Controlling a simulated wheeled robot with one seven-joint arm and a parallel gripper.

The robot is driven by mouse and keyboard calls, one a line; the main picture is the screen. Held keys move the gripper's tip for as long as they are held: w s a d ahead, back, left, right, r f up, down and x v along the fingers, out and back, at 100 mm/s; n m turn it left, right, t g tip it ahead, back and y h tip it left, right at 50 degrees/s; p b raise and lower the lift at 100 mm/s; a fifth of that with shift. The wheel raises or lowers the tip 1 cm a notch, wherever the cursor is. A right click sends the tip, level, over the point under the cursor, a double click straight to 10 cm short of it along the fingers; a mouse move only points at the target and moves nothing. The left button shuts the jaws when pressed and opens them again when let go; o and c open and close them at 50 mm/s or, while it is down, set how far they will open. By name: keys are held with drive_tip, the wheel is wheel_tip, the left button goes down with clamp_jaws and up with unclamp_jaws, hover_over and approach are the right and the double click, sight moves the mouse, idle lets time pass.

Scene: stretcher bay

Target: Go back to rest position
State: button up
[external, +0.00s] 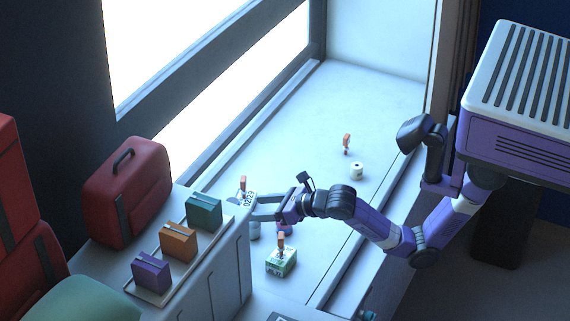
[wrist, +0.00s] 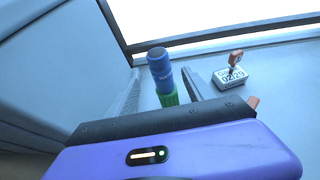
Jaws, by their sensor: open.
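My gripper (external: 257,207) reaches left over the pale ledge in the external view, its two fingers apart. In the wrist view the fingers spread on either side of a blue and green cylinder (wrist: 160,68), which stands between or beyond them. I cannot tell whether either finger touches it. In the external view the gripper largely hides this spot. My arm is stretched out low from my body at the right, with its elbow bent.
A white box marked 02/29 (wrist: 231,78) with an orange clip stands close by. A white roll (external: 357,170) stands farther back. Purple, orange and teal packs (external: 204,212) and a red case (external: 127,190) are left.

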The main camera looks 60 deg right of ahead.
wheel_tip(320, 180, up, 6)
drive_tip(key=a+m+t+y, duration=0.2)
drive_tip(key=m+t+y, duration=0.1)
drive_tip(key=m, duration=0.5)
drive_tip(key=s+d+f+m+h, duration=0.1)
drive_tip(key=s+d+f+m, duration=0.4)
drive_tip(key=s, duration=0.9)
drive_tip(key=s+d+f+m+g+h, duration=0.1)
drive_tip(key=s+d+f+m, duration=0.5)
drive_tip(key=s+d+m, duration=0.3)
drive_tip(key=s+d+f+m+h, duration=0.2)
drive_tip(key=s+d+f+m, duration=0.4)
drive_tip(key=s+m, duration=0.8)
drive_tip(key=s+d, duration=0.1)
drive_tip(key=s, duration=0.3)
drive_tip(key=shift+s+d+f+m+g, duration=0.15)
drive_tip(key=shift+s+m+g, duration=0.15)
drive_tip(key=shift+s+m, duration=0.1)
